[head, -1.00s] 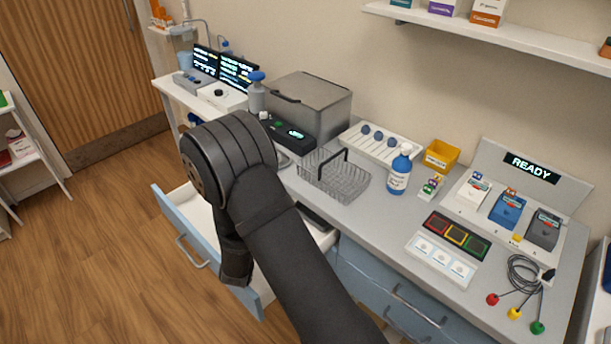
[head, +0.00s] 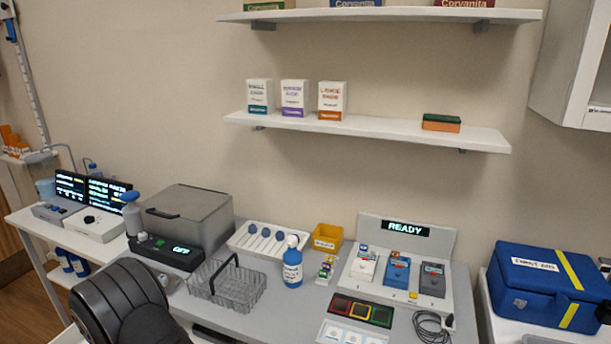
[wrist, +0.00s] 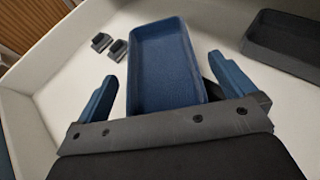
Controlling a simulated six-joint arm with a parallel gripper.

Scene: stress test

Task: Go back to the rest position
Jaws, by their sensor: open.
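My gripper (wrist: 162,70) shows in the wrist view with its two blue fingers spread apart, open. A shallow blue tray (wrist: 160,42) lies in the white drawer (wrist: 50,92), ahead of and between the fingers in the picture. A gap shows between the left finger and the tray; whether the right finger touches it I cannot tell. In the head view only part of my dark arm shows at the lower left; the gripper is out of sight there.
A dark tray (wrist: 285,42) and two small dark clips (wrist: 110,46) lie in the drawer. On the counter stand a wire basket (head: 228,288), a blue bottle (head: 292,268), a grey-lidded box (head: 185,215) and a READY station (head: 405,240). A blue case (head: 530,275) stands at right.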

